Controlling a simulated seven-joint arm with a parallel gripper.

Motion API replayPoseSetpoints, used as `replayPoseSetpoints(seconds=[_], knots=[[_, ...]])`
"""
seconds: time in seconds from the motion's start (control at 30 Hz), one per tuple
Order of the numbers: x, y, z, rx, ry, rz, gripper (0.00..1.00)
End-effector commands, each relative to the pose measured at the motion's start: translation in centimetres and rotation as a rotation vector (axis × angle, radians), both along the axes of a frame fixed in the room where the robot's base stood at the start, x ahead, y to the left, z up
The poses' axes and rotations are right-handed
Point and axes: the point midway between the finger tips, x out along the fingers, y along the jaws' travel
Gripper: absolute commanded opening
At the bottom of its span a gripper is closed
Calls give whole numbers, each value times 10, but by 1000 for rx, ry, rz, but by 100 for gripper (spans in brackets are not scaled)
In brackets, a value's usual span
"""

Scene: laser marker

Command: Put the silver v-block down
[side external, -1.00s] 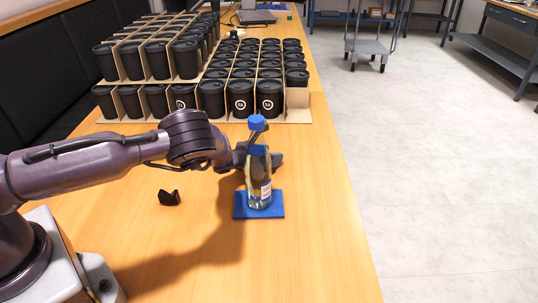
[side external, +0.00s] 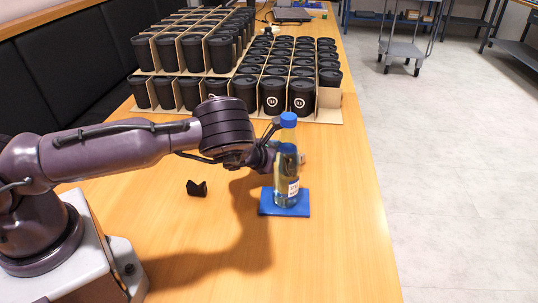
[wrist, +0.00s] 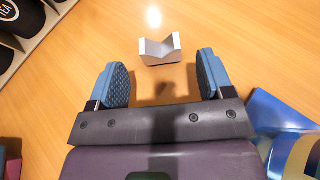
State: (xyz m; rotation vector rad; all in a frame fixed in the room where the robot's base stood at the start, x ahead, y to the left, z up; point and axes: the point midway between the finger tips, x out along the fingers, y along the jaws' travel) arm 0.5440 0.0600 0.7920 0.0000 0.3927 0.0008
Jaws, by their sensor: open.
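The silver v-block (wrist: 160,50) stands on the wooden table in the wrist view, its notch facing up. It lies ahead of my gripper (wrist: 162,85), apart from both fingers. The fingers, with blue ribbed pads, are wide apart with nothing between them. In the side view, my gripper (side external: 268,157) is low over the table behind a bottle, which hides most of it. A small greyish part shows just right of the bottle there; I cannot tell whether it is the block or a finger.
A blue-capped bottle (side external: 287,170) stands on a blue mat (side external: 270,209), close in front of my gripper. A small dark notched piece (side external: 197,188) is to the left. Black cups in cardboard dividers (side external: 245,88) fill the back. The table's front is clear.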

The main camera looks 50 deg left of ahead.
Motion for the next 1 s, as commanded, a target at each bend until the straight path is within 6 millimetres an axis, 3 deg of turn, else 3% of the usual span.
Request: replayPoseSetpoints(seconds=[0.3, 0.67, 0.83, 1.0], knots=[[-49, 0, 20, 1, 0, 0, 74], [-60, 1, 29, -28, -1, 26, 74], [-59, 11, 55, -288, 10, 262, 74], [-70, 17, 97, -759, 37, 636, 74]])
